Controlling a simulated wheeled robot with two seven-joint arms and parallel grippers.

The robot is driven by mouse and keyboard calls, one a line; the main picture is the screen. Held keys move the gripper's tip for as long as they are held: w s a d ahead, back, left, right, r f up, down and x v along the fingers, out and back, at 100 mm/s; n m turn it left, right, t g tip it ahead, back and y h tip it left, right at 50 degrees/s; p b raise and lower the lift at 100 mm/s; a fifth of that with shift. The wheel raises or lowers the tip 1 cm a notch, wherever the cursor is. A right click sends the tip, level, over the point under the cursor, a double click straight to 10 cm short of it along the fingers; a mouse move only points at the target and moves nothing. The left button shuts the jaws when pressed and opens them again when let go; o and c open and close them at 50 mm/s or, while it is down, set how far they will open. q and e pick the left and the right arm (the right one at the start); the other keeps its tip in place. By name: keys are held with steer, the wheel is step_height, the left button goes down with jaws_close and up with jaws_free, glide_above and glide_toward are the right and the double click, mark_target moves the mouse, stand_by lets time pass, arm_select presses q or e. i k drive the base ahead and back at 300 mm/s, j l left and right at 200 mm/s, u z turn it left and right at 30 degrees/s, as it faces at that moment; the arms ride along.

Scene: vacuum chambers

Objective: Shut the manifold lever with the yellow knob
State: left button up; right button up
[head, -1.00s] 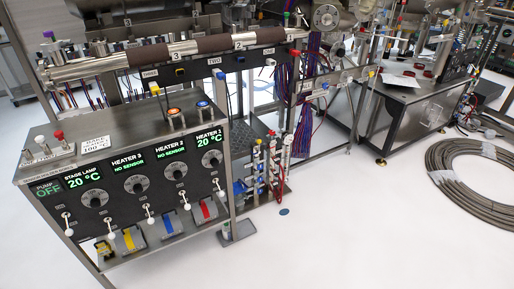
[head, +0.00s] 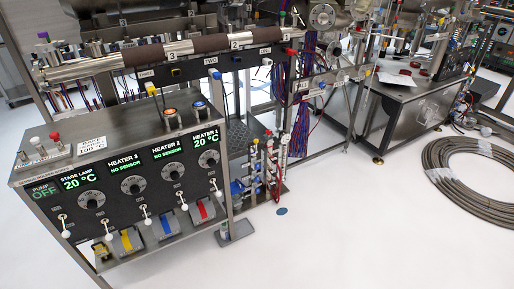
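A lever with a yellow knob (head: 151,88) shows in the head view, in front of the black panel strip under the horizontal manifold pipe (head: 130,58), at the pipe's left part near number 3. Its stem seems to slant down behind the control box top. A second small yellow knob (head: 368,72) sits on the metal rail to the right. Neither lever's setting can be told at this size. Neither of my grippers is in view.
A control box (head: 60,170) with dials and heater displays stands at the left front. A blue knob (head: 213,75) and a red knob (head: 290,51) sit along the manifold. A coiled hose (head: 450,165) lies at right. The floor (head: 340,230) in front is clear.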

mark_target(255, 141)
steer(key=i+l, duration=0.4)
steer(key=i, duration=0.15)
steer(key=i+l, duration=0.4)
steer(key=i, duration=0.15)
steer(key=i+l, duration=0.85)
steer(key=i, duration=0.25)
steer(key=z, duration=0.05)
